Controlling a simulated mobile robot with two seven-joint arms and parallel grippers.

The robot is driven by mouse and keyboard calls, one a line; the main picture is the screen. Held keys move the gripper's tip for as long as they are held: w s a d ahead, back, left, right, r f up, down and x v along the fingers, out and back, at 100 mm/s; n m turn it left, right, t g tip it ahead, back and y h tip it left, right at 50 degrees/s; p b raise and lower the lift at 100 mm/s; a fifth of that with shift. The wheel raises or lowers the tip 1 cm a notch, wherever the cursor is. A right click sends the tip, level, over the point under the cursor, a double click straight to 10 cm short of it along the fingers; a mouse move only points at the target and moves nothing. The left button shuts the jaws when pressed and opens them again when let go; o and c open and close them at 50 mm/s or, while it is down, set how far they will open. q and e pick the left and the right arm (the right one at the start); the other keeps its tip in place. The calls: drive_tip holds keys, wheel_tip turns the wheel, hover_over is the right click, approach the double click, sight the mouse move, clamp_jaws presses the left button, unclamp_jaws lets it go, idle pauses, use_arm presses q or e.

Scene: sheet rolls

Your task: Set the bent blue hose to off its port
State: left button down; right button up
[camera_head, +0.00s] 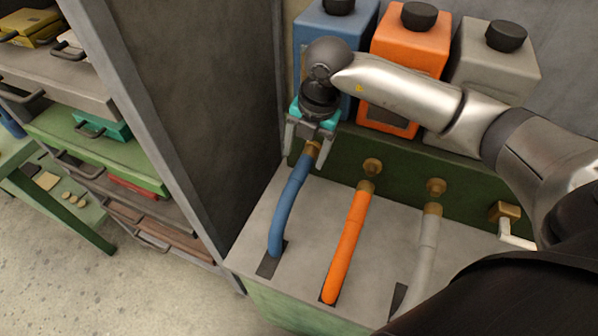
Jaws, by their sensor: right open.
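The bent blue hose (287,205) rises from a dark slot in the grey bench top toward the green panel. Its brass end (313,150) is at the top, close to the panel. The blue hose's port is hidden behind my right gripper, so I cannot tell whether the end is seated on it. My right gripper (307,147) is open, with its fingers pointing down on either side of the brass end. My left gripper is out of view.
An orange hose (347,245) and a grey hose (427,245) stand to the right, below brass ports on the green panel (400,177). Blue, orange (410,45) and grey tanks stand behind. A dark cabinet wall (195,100) rises close on the left. A brass valve (505,212) with a pale lever is at right.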

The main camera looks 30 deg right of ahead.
sight(299, 173)
drive_tip(key=f, duration=0.5)
drive_tip(key=w+a+f, duration=0.1)
drive_tip(key=f, duration=0.2)
drive_tip(key=shift+b, duration=0.3)
drive_tip(key=shift+r, duration=0.1)
drive_tip(key=shift+c, duration=0.2)
clamp_jaws()
idle(0.7)
